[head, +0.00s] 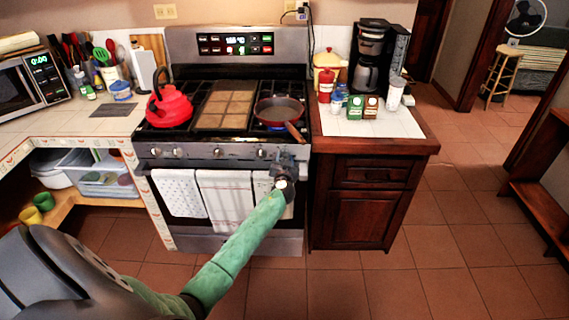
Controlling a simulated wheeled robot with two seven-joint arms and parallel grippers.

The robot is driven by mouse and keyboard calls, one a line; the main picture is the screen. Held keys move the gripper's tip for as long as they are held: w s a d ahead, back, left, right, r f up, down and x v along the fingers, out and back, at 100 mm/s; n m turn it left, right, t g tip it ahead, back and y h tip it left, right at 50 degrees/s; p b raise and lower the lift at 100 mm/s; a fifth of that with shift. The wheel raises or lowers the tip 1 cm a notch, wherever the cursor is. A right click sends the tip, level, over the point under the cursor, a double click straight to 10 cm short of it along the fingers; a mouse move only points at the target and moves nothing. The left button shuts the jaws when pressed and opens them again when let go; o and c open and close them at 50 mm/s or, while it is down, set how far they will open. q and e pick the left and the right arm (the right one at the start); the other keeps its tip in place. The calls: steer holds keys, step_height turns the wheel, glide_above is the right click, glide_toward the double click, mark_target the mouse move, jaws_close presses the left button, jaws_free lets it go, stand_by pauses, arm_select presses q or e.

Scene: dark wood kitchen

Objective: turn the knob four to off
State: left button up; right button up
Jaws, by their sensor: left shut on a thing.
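The stove (225,244) has a row of silver knobs on its front panel. Knobs show at the left (155,152), near the middle (218,153) and right of the middle (262,153). My left gripper (284,163) is at the right end of this panel, shut on a stove knob there. The gripper hides that knob, so its number and angle cannot be told. A dark skillet (279,108) sits on the right burners, with a bluish glow under it. My right gripper is out of view.
A red kettle (169,106) stands on the left burners. Towels (225,200) hang from the oven handle below the knobs. The skillet handle (295,132) points toward the front right. The floor (435,245) at right is clear.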

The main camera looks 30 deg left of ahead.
arm_select(q)
steer(key=m+b, duration=0.2)
steer(key=m, duration=0.3)
steer(key=shift+m, duration=0.4)
steer(key=m, duration=0.2)
steer(key=shift+m, duration=1.2)
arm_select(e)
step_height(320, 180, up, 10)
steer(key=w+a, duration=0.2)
arm_select(q)
steer(key=m, duration=0.2)
steer(key=shift+m, duration=0.9)
steer(key=m+p, duration=0.2)
steer(key=m, duration=0.3)
steer(key=shift+d, duration=0.1)
steer(key=shift+m+p, duration=0.75)
steer(key=shift+m, duration=1.45)
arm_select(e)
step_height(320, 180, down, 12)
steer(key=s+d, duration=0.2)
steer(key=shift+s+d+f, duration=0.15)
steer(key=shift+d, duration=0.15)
arm_select(q)
steer(key=shift+f, duration=0.1)
